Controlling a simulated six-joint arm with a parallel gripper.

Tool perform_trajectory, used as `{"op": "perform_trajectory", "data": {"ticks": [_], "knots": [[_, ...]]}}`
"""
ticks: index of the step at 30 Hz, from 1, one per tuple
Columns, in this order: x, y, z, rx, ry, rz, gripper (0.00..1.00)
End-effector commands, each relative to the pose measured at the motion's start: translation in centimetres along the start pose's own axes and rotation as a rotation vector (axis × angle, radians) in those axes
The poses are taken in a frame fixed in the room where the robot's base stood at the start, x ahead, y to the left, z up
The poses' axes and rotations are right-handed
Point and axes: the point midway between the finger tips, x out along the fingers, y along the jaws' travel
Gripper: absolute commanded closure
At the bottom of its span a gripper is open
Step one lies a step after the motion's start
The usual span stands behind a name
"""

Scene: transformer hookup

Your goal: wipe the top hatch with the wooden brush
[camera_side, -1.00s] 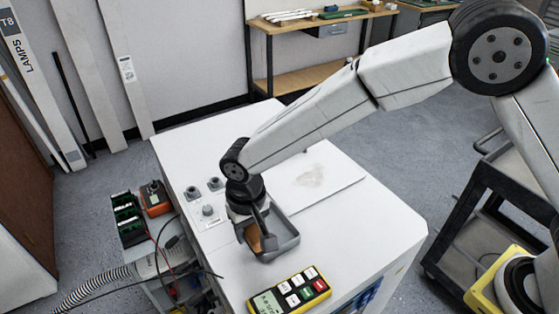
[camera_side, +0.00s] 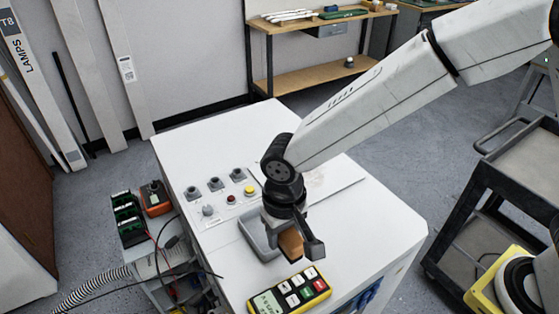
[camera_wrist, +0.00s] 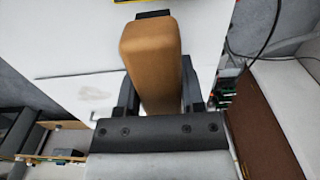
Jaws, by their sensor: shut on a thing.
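My gripper (camera_side: 293,243) is shut on the wooden brush (camera_side: 290,243) and holds it above the right side of the grey tray (camera_side: 252,232) on the white cabinet. In the wrist view the brush (camera_wrist: 153,60) is a tan wooden block between the fingers; its bristles cannot be made out. The top hatch (camera_side: 338,185) is a flat white panel on the cabinet top, behind and right of my gripper, partly hidden by my arm. A faint brownish smudge (camera_wrist: 95,95) on the hatch shows in the wrist view.
A yellow multimeter (camera_side: 288,293) lies on the cabinet just in front of the tray. Several knobs and a yellow button (camera_side: 250,190) stand left of my arm. A dark cart (camera_side: 490,200) is at the right. The cabinet top at the right front is clear.

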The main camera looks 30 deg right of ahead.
Motion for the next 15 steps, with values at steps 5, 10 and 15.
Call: {"op": "perform_trajectory", "data": {"ticks": [5,10,15], "knots": [[0.0,-0.01,-0.02,0.0,0.0,0.0,1.0],[0.01,-0.01,-0.03,0.0,0.0,0.0,0.66],[0.01,0.0,-0.06,0.0,0.0,0.0,0.97]]}}
